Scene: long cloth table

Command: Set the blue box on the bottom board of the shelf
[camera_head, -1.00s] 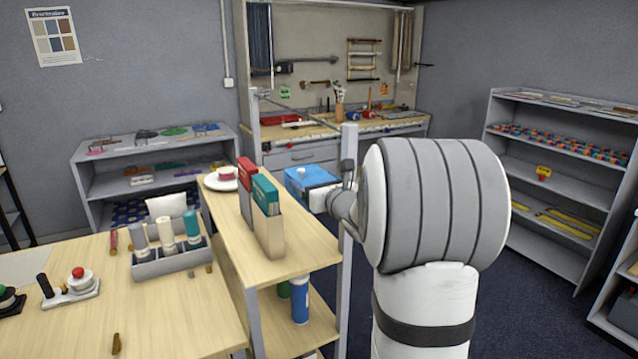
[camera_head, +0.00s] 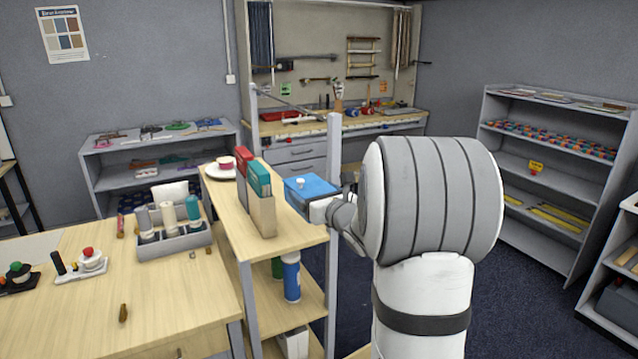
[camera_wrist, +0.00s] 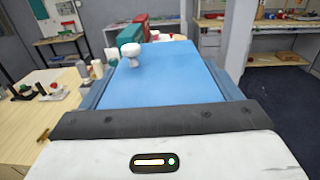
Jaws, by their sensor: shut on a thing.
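The blue box (camera_head: 312,188) has a flat blue top with a small white knob. My gripper (camera_head: 322,204) is shut on it and holds it in the air beside the shelf's right post, at about the height of the top board. In the wrist view the blue box (camera_wrist: 165,75) fills the middle, its knob toward the far left. The shelf (camera_head: 290,235) has a wooden top board and lower boards between grey posts. The bottom board is mostly hidden; a white item stands low down in the shelf.
The top board holds red and teal books in a holder (camera_head: 262,215) and a plate with a pink item (camera_head: 226,166). A blue bottle (camera_head: 291,277) and a green one stand on a lower board. A worktable (camera_head: 170,290) adjoins on the left. Dark floor is clear at right.

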